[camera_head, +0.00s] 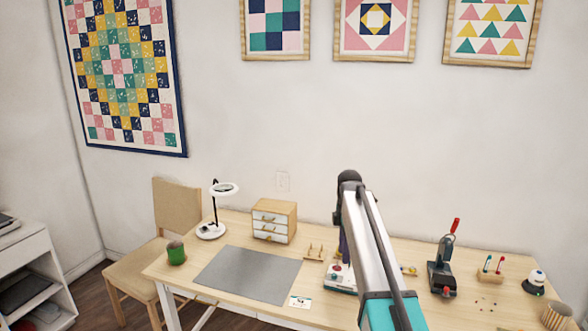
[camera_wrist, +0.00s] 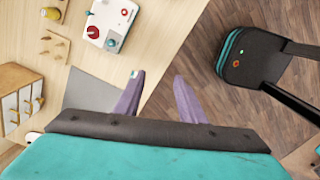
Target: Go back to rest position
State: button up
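My gripper (camera_wrist: 159,75) shows in the wrist view as two purple fingers set apart, with nothing between them. Floor shows in the gap between the fingers, near the table's edge. In the head view my arm reaches up over the front of the table and bends at a dark joint. There the gripper is mostly hidden behind the arm, with only a bit of purple showing. The wooden table (camera_head: 215,255) stands against the wall and also shows at the upper left of the wrist view (camera_wrist: 165,22).
A red-handled press (camera_head: 443,265) stands right. A chair (camera_head: 150,265) is at the table's left.

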jog(key=s+f+m+g+b, duration=0.1)
jog(key=s+f+m+b, duration=0.15)
jog(key=s+f, duration=0.75)
jog(key=s+f+m+g+b, duration=0.1)
jog(key=s+f+m, duration=0.35)
jog(key=f, duration=1.15)
jog(key=s+f+m+g+b, duration=0.1)
jog(key=s+f+m+b, duration=0.1)
jog(key=s+f, duration=0.9)
jog(key=s+f+m+g+b, duration=0.1)
jog(key=s+f+m, duration=0.3)
jog(key=s+f, duration=0.7)
jog(key=s+f+m+g+b, duration=0.1)
jog(key=s+f+m+b, duration=0.2)
jog(key=s+f, duration=0.8)
jog(key=s+m, duration=0.2)
jog(key=s, duration=0.5)
jog(key=shift+s+d+f+m+g, duration=0.2)
jog(key=shift+f+m+g, duration=0.1)
jog(key=shift+f+g, duration=0.1)
